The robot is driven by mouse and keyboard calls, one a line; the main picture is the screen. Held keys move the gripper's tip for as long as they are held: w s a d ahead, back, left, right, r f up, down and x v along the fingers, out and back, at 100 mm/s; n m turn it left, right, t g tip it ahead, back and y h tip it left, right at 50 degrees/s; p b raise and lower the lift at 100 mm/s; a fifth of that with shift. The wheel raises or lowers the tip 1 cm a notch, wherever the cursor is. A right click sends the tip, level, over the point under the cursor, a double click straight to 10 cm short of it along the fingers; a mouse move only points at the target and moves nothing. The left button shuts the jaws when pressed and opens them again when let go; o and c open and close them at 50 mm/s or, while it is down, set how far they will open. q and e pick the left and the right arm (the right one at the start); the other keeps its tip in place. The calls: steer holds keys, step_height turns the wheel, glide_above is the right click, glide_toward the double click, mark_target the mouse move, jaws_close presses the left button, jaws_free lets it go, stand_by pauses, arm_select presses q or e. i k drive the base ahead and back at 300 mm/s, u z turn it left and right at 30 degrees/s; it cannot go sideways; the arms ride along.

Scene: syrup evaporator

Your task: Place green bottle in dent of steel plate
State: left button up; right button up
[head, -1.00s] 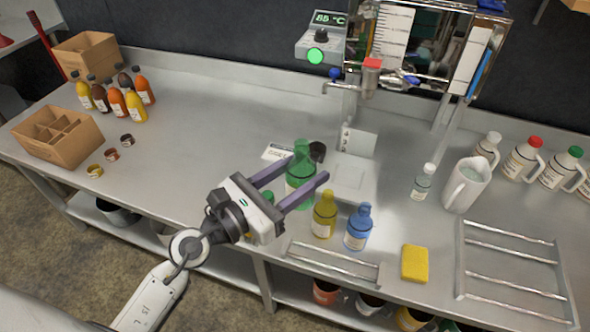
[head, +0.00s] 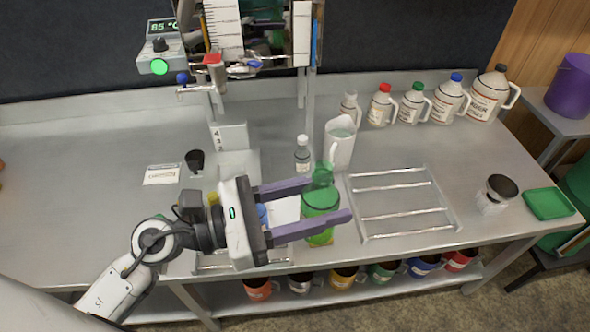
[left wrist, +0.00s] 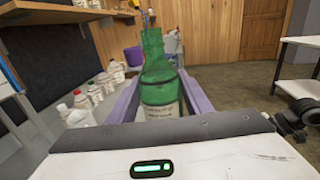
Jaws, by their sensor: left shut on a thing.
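The green bottle (head: 320,203) is upright between the purple fingers of my left gripper (head: 328,200), which is shut on it. In the head view it appears over the worktop, left of the wire rack; its height above the surface is hard to tell. The left wrist view shows the green bottle (left wrist: 158,75) with its white label between both fingers. My right gripper is not in view.
A wire rack (head: 400,202) lies right of the bottle. A white pitcher (head: 341,145) and a small bottle (head: 302,158) stand behind it. Several jugs (head: 411,105) line the back. A blue bottle (head: 262,214) is mostly hidden behind my gripper.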

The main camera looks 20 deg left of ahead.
mark_target(234, 175)
steer(key=z, duration=2.4)
steer(key=k, duration=1.2)
steer(key=u, duration=2.15)
steer(key=i, duration=0.5)
steer(key=z, duration=0.05)
